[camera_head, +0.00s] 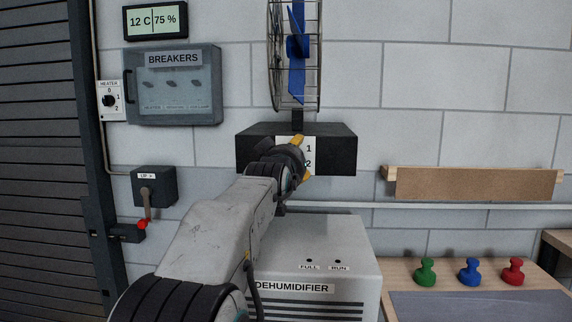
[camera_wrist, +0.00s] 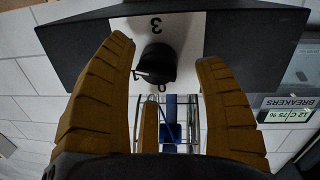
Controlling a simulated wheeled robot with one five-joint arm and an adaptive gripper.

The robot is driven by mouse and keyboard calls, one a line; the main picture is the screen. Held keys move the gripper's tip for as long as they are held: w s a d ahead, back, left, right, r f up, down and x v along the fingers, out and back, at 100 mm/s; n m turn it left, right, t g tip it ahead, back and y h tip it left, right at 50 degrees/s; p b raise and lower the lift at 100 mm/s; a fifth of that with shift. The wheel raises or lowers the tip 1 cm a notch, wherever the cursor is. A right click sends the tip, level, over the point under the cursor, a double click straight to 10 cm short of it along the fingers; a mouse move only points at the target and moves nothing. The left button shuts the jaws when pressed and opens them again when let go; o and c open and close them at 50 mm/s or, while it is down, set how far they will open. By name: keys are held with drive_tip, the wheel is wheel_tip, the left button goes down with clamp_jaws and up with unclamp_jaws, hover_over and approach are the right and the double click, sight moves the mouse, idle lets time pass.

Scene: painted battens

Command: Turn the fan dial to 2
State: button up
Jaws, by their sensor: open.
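The black fan dial (camera_wrist: 156,64) sits on a white plate (camera_wrist: 189,42) on the front of a black box (camera_head: 340,141). In the wrist view the plate is upside down, with 3 above the knob and 0 below. In the head view 1 and 2 show on the plate, but my gripper (camera_head: 302,159) hides the knob. My gripper (camera_wrist: 165,55) is open, its yellow fingers spread either side of the dial; contact cannot be told.
The caged blue fan (camera_head: 297,48) stands above the box. Below is a dehumidifier (camera_head: 330,250). To the left are a breaker box (camera_head: 173,100), a heater dial (camera_head: 109,101) and a lever switch (camera_head: 152,187). Green, blue and red pegs stand on a table (camera_head: 545,275) at right.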

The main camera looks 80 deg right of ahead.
drive_tip(key=a, duration=1)
drive_tip(key=shift+w+a+r, duration=0.15)
drive_tip(key=shift+r, duration=0.15)
drive_tip(key=shift+w, duration=0.1)
